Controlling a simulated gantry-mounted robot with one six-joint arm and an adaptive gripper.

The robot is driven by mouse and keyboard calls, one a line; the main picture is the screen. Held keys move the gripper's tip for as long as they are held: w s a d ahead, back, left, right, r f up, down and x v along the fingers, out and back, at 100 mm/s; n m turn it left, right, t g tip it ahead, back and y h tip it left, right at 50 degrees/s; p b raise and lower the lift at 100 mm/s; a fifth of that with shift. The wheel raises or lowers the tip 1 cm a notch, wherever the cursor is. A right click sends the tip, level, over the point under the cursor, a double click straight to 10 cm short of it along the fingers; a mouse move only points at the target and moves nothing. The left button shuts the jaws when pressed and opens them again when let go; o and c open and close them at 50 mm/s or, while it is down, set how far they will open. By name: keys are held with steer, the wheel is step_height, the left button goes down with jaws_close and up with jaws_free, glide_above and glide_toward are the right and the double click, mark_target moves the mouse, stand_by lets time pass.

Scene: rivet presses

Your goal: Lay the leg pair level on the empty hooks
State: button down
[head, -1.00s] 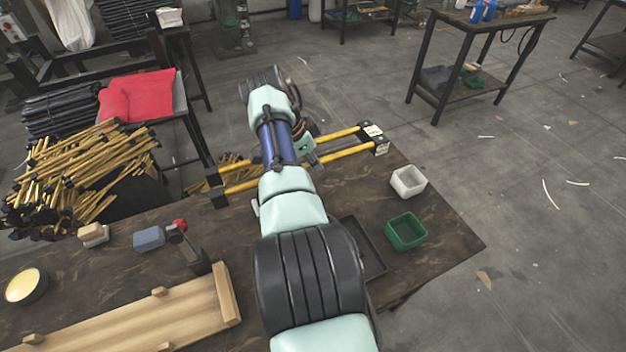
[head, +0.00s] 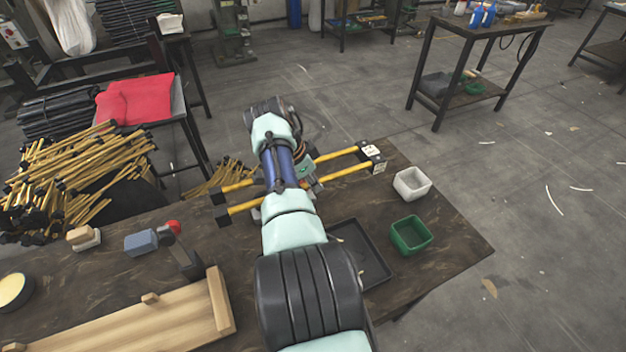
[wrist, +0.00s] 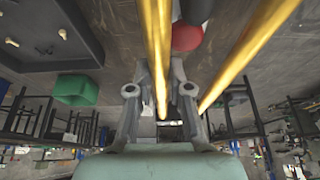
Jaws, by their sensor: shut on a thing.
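The leg pair is two parallel yellow rods (head: 345,173) with black end blocks and white labels at the right end. In the head view it lies crosswise beyond my arm, over the far edge of the bench. My gripper (wrist: 160,95) is shut on the leg pair; one yellow rod (wrist: 157,40) runs between its fingers in the wrist view, and the other rod (wrist: 250,48) passes to the right. My arm hides the pair's middle in the head view. I cannot make out the empty hooks in either view.
On the bench, a black tray (head: 378,272), a green bin (head: 410,236) and a white bin (head: 412,184) stand to the right. A red-knobbed tool (head: 184,258) and wooden board (head: 150,318) are left. More yellow legs (head: 70,180) are heaped far left.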

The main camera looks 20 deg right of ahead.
steer(key=c, duration=1.1)
jaws_free()
steer(key=shift+r+p, duration=0.35)
steer(key=p+v, duration=0.6)
steer(key=v, duration=0.6)
steer(key=shift+r, duration=0.25)
